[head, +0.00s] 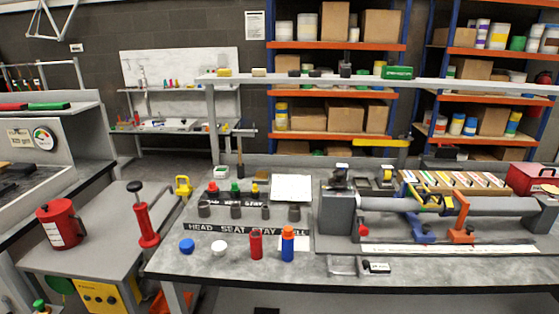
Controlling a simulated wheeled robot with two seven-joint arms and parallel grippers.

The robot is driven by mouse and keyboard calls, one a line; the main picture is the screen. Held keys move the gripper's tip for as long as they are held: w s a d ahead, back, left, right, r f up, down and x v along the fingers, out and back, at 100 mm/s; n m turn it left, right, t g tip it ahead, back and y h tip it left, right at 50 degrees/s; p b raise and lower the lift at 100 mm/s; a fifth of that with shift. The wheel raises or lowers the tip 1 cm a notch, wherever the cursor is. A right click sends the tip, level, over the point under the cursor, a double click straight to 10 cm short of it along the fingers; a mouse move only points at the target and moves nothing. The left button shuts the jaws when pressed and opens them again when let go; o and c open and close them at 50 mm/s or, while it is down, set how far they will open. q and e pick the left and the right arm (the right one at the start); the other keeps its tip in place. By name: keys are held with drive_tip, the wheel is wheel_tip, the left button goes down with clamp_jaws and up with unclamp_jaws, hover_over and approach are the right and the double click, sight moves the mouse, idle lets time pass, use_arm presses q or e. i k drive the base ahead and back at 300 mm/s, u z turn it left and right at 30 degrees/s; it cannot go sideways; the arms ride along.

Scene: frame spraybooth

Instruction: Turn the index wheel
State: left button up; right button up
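I cannot tell for sure which thing is the index wheel. A round white disc with green and red parts (44,139) is on the front of the grey cabinet at the far left, beside a small cream label (20,136). On the bench at right, a grey block (337,213) carries a dark fitting (339,180) at the left end of a long grey tube (480,206). Blue (419,228) and orange (461,222) supports stand by the tube. Neither of my grippers is in view.
The grey workbench (220,268) holds several capped bottles, dark cups and a white sheet (291,188). A lower side table (100,234) carries a red can (61,223) and a red upright tool (143,215). An overhead rail (300,79) crosses behind. The bench's front left is fairly clear.

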sight(338, 182)
drive_tip(key=u, duration=0.05)
drive_tip(key=i, duration=0.95)
drive_tip(key=z, duration=0.45)
